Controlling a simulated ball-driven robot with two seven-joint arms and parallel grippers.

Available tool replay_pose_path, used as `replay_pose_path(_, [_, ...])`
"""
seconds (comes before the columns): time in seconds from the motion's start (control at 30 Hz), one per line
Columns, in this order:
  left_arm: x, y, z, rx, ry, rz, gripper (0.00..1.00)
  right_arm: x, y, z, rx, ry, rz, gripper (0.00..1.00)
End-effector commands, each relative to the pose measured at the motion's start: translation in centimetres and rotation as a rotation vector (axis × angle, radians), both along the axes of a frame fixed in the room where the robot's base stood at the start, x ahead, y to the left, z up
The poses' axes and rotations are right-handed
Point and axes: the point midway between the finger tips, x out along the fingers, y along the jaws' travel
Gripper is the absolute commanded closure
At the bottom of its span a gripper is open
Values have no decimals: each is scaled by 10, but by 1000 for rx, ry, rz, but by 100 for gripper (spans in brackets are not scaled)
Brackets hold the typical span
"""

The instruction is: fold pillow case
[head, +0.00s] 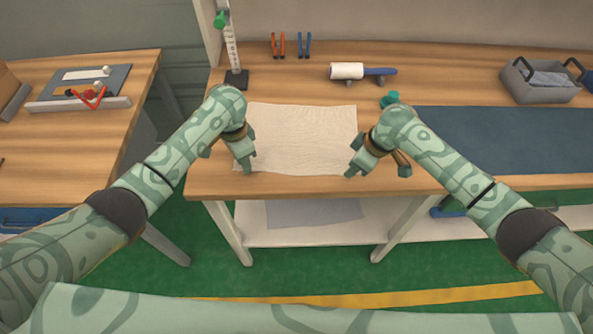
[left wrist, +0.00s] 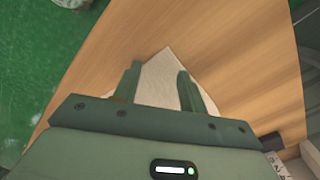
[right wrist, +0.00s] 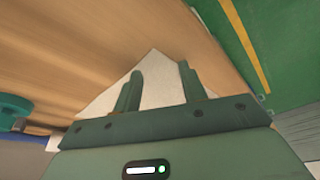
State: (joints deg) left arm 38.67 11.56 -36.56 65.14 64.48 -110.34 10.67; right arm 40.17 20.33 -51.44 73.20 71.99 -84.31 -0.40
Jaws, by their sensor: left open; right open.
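A cream-white pillow case (head: 300,135) lies flat and spread out near the front edge of the wooden table. My left gripper (head: 243,168) is open over its near left corner. In the left wrist view that corner (left wrist: 163,80) of the cloth shows between the open fingers (left wrist: 158,80). My right gripper (head: 378,170) is open by the near right corner. In the right wrist view the cloth's corner (right wrist: 152,75) shows between the open fingers (right wrist: 160,85). I cannot tell whether either gripper touches the cloth.
A dark blue mat (head: 500,138) lies to the right. A side table (head: 120,100) is at the left, with a gap between.

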Motion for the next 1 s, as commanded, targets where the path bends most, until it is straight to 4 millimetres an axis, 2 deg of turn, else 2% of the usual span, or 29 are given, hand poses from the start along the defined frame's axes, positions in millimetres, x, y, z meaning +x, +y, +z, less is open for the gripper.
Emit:
replay_pose_path(0.3, [0,0,-5,0,2,0,58,0,0,-5,0,2,0,58])
replay_pose_path(0.6, [-1,0,-4,0,3,0,100,-1,0,-4,-1,3,0,100])
replay_pose_path(1.0, [-1,0,-4,1,5,1,100,-1,-1,-4,-2,3,0,100])
